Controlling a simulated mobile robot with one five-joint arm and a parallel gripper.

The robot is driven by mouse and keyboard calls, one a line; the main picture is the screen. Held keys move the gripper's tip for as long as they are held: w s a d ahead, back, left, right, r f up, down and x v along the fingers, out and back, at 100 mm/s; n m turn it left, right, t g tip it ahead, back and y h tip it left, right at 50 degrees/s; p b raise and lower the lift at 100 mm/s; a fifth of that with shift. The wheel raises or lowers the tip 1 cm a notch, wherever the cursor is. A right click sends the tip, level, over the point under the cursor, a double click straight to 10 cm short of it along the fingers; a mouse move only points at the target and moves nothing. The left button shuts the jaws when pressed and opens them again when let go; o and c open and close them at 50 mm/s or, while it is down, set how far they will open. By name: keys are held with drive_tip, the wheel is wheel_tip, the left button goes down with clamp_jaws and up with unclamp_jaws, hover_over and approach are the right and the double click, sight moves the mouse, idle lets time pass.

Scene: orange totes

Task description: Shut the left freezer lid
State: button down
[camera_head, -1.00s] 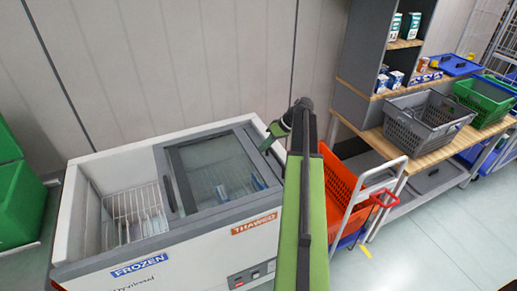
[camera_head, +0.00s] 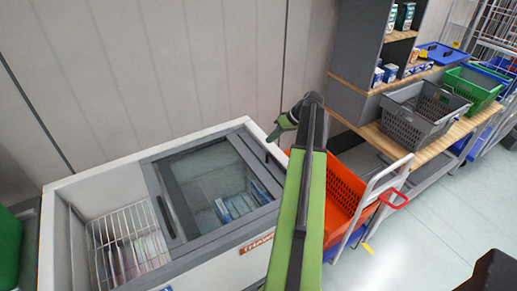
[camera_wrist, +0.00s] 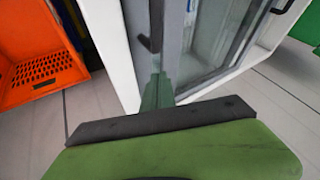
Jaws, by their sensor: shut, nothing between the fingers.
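The chest freezer (camera_head: 140,155) stands against the wall with its left half open. A wire basket (camera_head: 128,240) shows in that opening. The left freezer lid (camera_head: 182,212), framed in dark grey with a handle (camera_head: 166,217), lies slid over to the right half, overlapping the other lid, so their edges are hard to tell apart. My gripper (camera_head: 279,129) is shut and empty, above the freezer's right end near a second dark handle (camera_head: 270,164). In the wrist view my gripper (camera_wrist: 158,92) points at the grey lid frame and a dark handle (camera_wrist: 149,44); contact cannot be told.
An orange crate (camera_head: 343,190) on a trolley stands right of the freezer. Beyond it is a wooden-topped shelf with a grey basket (camera_head: 425,112) and a green basket (camera_head: 474,88). A green bin (camera_head: 10,250) stands at the far left. Floor at the right is open.

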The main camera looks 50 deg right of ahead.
sight(259, 157)
drive_tip(key=b+x, duration=0.2)
drive_tip(key=x, duration=0.1)
drive_tip(key=b+x, duration=0.5)
drive_tip(key=shift+d+f, duration=0.2)
drive_tip(key=shift+f, duration=0.4)
drive_tip(key=shift+w+a+f+b, duration=0.15)
drive_tip(key=shift+f+b, duration=0.1)
drive_tip(key=shift+b, duration=0.25)
drive_tip(key=shift+w+a, duration=0.1)
drive_tip(key=shift+w, duration=0.05)
